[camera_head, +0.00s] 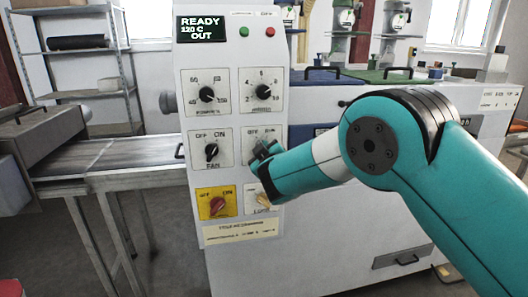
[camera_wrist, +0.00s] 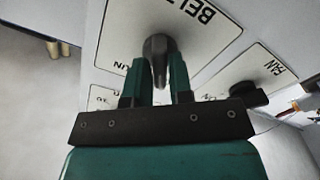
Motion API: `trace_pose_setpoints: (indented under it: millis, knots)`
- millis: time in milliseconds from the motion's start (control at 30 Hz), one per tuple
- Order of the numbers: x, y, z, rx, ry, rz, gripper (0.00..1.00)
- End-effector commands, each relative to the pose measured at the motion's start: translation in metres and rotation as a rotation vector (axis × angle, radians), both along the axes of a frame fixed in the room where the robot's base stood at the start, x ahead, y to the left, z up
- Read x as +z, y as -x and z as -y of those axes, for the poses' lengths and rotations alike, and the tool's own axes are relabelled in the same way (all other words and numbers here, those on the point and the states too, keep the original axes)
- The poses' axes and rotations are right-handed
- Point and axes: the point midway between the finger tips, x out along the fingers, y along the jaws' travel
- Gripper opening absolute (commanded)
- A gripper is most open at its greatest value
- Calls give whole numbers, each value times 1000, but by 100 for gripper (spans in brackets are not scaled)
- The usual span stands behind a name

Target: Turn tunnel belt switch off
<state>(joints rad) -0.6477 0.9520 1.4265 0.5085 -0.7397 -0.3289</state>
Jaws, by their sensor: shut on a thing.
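The belt switch is a dark knob (camera_wrist: 157,48) on a white plate lettered BELT, seen upside down in the wrist view. My gripper (camera_wrist: 156,70) is shut on this knob, one teal finger on each side. Part of the lettering along the top of that plate shows. I cannot tell which marking the knob points to.
The black fan knob (camera_head: 211,151) sits left of the belt switch. Two dials (camera_head: 207,94) are above it. A red knob on a yellow plate (camera_head: 217,204) and a pale knob (camera_head: 263,200) are below. A metal conveyor (camera_head: 110,156) extends left of the panel.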

Motion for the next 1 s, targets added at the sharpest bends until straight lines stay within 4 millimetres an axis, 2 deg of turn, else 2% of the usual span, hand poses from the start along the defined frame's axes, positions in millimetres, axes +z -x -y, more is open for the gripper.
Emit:
trace_pose_setpoints:
  millis: [733, 767, 800, 833, 1000]
  knots:
    - [0, 1, -1, 3, 1, 1, 0]
    - [0, 1, -1, 3, 0, 1, 27]
    - [0, 1, -1, 3, 0, 0, 37]
    - [0, 1, -1, 2, 0, 1, 39]
    - [0, 0, 0, 1, 0, 1, 39]
